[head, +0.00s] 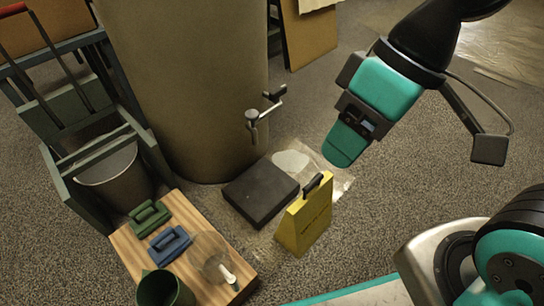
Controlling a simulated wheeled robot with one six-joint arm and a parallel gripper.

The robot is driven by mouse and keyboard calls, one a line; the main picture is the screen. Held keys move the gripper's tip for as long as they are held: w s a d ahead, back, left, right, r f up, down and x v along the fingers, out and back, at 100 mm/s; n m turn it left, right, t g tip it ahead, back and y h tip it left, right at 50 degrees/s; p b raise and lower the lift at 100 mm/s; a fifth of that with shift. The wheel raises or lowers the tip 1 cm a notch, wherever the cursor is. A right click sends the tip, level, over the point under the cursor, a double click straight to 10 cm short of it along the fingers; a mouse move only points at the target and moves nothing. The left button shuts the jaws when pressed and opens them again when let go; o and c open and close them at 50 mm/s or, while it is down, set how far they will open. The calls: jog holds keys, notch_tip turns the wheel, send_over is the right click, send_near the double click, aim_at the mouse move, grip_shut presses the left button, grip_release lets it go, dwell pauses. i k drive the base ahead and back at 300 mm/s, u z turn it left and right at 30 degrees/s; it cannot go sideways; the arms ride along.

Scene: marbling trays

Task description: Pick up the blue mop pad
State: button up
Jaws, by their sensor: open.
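The blue mop pad (170,244) lies on a low wooden board (130,250) at the lower left, with a handle on its top. A similar green pad (149,217) lies just behind it on the same board. My gripper (343,146) hangs in the air at the upper right, teal and black, pointing down and to the left. It is open and well apart from the blue pad. Its fingers are seen from behind, so the gap between them is hard to make out.
A round clear dish (210,252) with a white-tipped tool and a dark green cup (163,290) share the board. A yellow wet-floor sign (306,215) and a black slab (261,192) stand between my gripper and the board. A large tan barrel (190,80) with a tap rises behind.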

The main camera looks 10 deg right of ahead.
aim_at(164, 247)
jog(key=u, duration=1.25)
